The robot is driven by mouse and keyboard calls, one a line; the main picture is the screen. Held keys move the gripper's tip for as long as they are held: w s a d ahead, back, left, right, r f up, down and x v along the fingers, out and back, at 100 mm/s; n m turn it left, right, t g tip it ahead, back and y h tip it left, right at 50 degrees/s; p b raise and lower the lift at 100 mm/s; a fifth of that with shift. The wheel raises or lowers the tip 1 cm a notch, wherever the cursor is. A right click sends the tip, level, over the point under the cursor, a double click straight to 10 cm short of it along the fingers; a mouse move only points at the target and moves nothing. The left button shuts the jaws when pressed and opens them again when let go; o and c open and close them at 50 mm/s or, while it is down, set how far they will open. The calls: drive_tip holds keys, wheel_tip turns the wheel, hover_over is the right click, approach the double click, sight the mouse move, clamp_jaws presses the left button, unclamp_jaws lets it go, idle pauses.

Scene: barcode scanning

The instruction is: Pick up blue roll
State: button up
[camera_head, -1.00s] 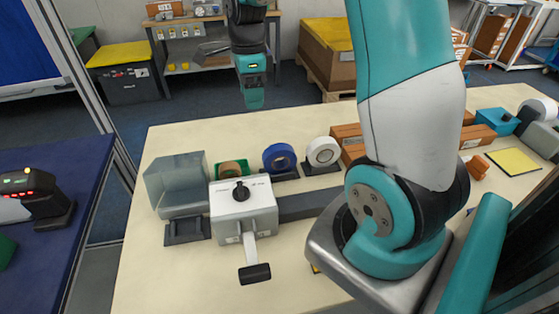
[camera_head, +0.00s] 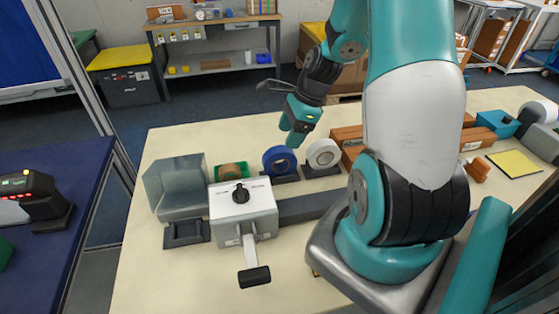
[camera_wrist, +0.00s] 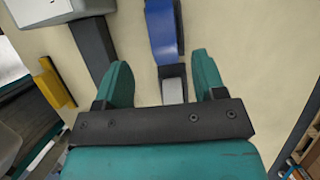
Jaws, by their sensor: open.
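The blue roll (camera_head: 280,161) stands upright on a dark holder on the table, between a brown roll in a green holder and a white roll. My gripper (camera_head: 293,138) is just above and behind it, slightly to the right. In the wrist view the blue roll (camera_wrist: 164,30) shows edge-on beyond my gripper (camera_wrist: 160,80), whose two teal fingers are apart with the roll's line running between them. I see no contact with the roll. The head view hides the gap between the fingers.
The white roll (camera_head: 323,154) stands close on the right. The brown roll (camera_head: 232,170) is on the left. A grey device with a lever (camera_head: 243,205) is in front, with a clear grey box (camera_head: 178,185) beside it. Brown boxes (camera_head: 348,137) lie to the right. The table's front left is clear.

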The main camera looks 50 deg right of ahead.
sight(281, 149)
drive_tip(key=p+x, duration=0.1)
drive_tip(key=x, duration=0.7)
drive_tip(key=shift+w+f+p, duration=0.2)
drive_tip(key=shift+f+p, duration=0.1)
drive_tip(key=shift+f, duration=0.05)
drive_tip(key=shift+c, duration=0.2)
drive_tip(key=c, duration=1)
